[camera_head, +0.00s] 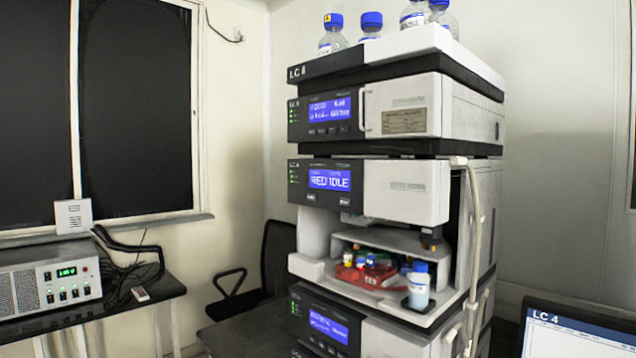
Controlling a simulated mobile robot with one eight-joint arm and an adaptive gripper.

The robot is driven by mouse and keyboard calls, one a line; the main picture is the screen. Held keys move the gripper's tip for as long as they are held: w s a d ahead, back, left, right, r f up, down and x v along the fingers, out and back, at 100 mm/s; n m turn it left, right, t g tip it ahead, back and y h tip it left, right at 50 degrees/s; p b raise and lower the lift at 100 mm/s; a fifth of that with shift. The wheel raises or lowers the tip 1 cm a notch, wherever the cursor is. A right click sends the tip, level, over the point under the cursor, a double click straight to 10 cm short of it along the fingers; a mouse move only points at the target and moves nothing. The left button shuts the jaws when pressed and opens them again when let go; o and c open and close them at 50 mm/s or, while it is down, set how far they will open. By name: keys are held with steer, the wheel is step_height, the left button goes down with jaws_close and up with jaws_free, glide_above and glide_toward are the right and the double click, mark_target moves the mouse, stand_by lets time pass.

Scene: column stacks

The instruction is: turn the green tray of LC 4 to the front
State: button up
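The LC 4 stack (400,120) stands in the middle of the view, with "LC 4" on its top module and its panels. The display (330,180) of its sampler module seems to read "RED IDLE". Below it the sampler bay (345,237) is open at the front. A red tray (378,277) faces the front of the bay. Small vials with coloured caps show on and behind it. I cannot make out a green tray; the bay's back is shaded and partly hidden. My gripper is not in view.
A blue-capped bottle (418,288) stands at the bay's right front. A pale hose (473,240) runs down the stack's right side. Several bottles stand on top. A screen (575,332) marked "LC 4" is at the lower right. A black chair (275,258) stands behind the stack's left.

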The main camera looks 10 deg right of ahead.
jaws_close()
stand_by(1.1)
